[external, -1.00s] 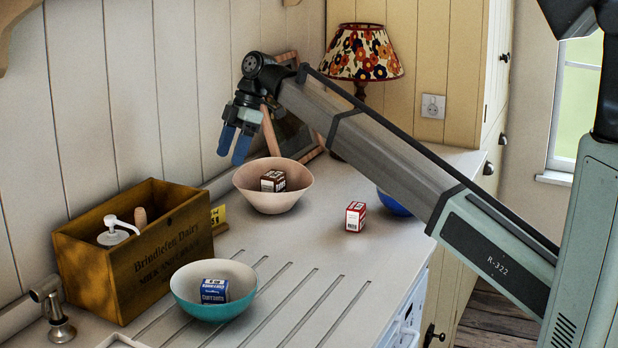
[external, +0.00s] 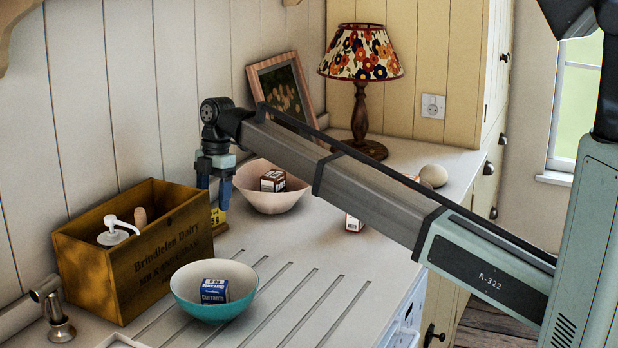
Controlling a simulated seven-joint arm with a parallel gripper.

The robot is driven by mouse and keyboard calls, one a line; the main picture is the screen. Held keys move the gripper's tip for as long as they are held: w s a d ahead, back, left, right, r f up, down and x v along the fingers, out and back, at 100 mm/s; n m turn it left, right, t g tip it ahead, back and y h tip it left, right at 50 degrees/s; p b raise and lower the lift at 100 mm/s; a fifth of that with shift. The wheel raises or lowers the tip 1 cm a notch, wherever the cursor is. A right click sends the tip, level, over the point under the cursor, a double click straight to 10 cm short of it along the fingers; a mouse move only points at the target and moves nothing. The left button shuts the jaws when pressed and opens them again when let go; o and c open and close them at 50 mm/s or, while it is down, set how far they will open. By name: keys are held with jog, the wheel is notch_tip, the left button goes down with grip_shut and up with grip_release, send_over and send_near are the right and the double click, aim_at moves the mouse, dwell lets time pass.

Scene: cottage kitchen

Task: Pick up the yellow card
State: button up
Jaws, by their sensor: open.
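The yellow card (external: 216,220) stands on the worktop just right of the wooden crate. It bears dark figures, and its lower left is covered by the crate. My gripper (external: 213,198) points down with its blue fingers apart, directly over the card in the picture. The fingertips overlap or come very near the card's top edge; I cannot tell whether they straddle it or touch it. Nothing is seen held.
The wooden crate (external: 135,262) with a white pump stands left of the card. A pink bowl (external: 272,200) with a small box is close on the right. A teal bowl (external: 212,308) with a blue box is in front. A lamp (external: 360,90) and picture frame (external: 282,92) stand behind.

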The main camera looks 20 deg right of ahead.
jog(key=shift+s+a+f, duration=0.15)
jog(key=shift+a+f, duration=0.05)
jog(key=shift+f, duration=0.85)
jog(key=shift+s+a+f, duration=0.1)
jog(key=shift+a+f, duration=0.1)
jog(key=shift+f, duration=0.85)
jog(key=shift+s+a+f, duration=0.15)
jog(key=shift+a+f, duration=0.05)
jog(key=shift+f, duration=0.85)
jog(key=shift+f, duration=0.15)
jog(key=c, duration=1.1)
